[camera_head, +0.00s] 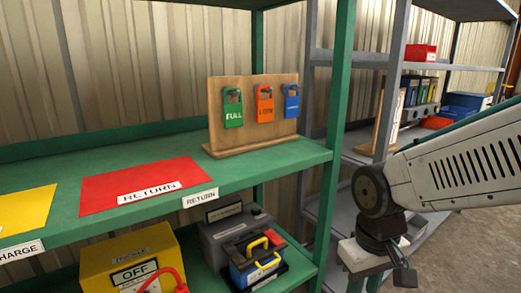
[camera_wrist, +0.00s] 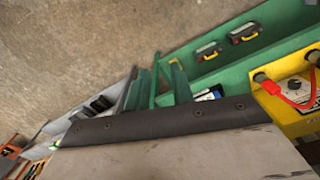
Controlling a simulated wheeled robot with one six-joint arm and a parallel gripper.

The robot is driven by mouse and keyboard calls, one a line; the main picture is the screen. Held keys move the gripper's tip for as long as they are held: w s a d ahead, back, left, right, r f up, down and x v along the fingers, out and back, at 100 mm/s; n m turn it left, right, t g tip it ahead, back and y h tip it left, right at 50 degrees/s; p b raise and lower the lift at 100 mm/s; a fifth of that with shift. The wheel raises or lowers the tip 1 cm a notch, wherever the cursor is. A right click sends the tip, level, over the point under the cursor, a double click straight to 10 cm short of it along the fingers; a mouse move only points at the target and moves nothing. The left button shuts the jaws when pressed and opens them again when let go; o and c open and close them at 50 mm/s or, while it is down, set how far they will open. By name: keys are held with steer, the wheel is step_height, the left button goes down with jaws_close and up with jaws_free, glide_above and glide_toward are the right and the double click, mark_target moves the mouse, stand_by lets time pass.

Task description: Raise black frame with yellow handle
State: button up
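A black frame with a yellow handle (camera_head: 257,263) stands on the lower green shelf in the head view, around a blue body. It is right of a yellow box marked OFF and in front of a grey battery-like case. My arm comes in from the right in the head view. A broad grey part with a black screwed edge, seemingly my gripper (camera_wrist: 165,130), fills the lower wrist view; its opening is hidden.
The yellow box (camera_head: 130,265) has a red cable. Above, the green shelf (camera_head: 285,158) holds red and yellow mats and a wooden board (camera_head: 252,88) with three padlock-shaped tags. A green post (camera_head: 335,110) stands between the shelf and my arm. A grey rack is behind.

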steer(key=s+d+r+m+t, duration=0.1)
steer(key=s+d+r+m, duration=0.2)
steer(key=s+d+r, duration=0.4)
steer(key=s+r, duration=0.1)
steer(key=s, duration=0.2)
steer(key=shift+d+r, duration=0.3)
steer(key=shift+s, duration=0.1)
jaws_close()
